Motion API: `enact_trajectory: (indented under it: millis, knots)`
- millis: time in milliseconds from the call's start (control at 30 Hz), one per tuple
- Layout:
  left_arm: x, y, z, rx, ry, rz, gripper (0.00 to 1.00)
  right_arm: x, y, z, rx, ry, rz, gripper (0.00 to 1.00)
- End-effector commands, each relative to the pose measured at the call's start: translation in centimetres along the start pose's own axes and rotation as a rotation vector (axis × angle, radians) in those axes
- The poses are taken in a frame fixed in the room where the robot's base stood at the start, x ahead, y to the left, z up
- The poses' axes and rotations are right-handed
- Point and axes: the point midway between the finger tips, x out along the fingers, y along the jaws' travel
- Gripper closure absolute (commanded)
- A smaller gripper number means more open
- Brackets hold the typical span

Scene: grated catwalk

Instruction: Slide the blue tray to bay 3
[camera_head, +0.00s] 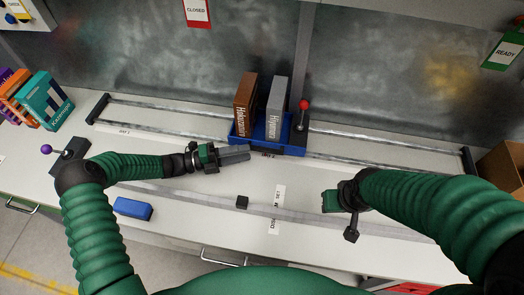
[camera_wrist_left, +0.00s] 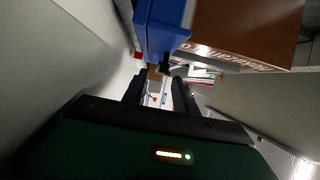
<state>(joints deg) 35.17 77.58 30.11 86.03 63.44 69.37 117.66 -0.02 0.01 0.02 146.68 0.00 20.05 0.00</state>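The blue tray (camera_head: 240,142) sits on two metal rails near the middle of the bench. It holds an upright brown book (camera_head: 245,103) and an upright grey book (camera_head: 277,108). My left gripper (camera_head: 248,152) is just in front of the tray's left part, pointing right. In the left wrist view its fingers (camera_wrist_left: 158,92) are apart with nothing between them. The tray's blue wall (camera_wrist_left: 163,28) and the brown book (camera_wrist_left: 245,30) show close above them. Contact cannot be told. My right gripper (camera_head: 330,201) is over the front of the bench, its fingers unclear.
A red-knobbed lever (camera_head: 303,115) stands at the tray's right end. Rails (camera_head: 380,163) run clear to the right end stop.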

Motion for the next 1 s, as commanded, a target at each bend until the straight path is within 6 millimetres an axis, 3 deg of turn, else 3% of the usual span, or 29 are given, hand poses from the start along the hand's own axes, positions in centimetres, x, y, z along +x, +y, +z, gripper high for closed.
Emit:
enact_trajectory:
  millis: [100, 233, 567, 833, 1000]
  knots:
    - [2.8, -0.1, -0.2, 0.001, 0.005, 0.002, 0.65, -0.3, 0.0, -0.1, 0.000, 0.000, 0.000, 0.64]
    - [4.9, -0.1, -0.2, 0.003, 0.004, 0.005, 0.65, -0.3, 0.0, -0.1, 0.000, 0.000, 0.000, 0.64]
    - [5.4, -0.1, -0.1, 0.002, 0.002, 0.003, 0.65, -0.3, 0.0, -0.1, 0.001, 0.000, 0.000, 0.64]
    - [5.4, 0.0, -0.1, 0.002, 0.002, 0.004, 1.00, -0.3, 0.0, -0.1, 0.000, 0.000, 0.000, 0.64]
    - [5.5, 0.0, -0.1, 0.002, 0.002, 0.006, 1.00, -0.3, 0.0, -0.1, 0.001, 0.000, 0.000, 0.64]
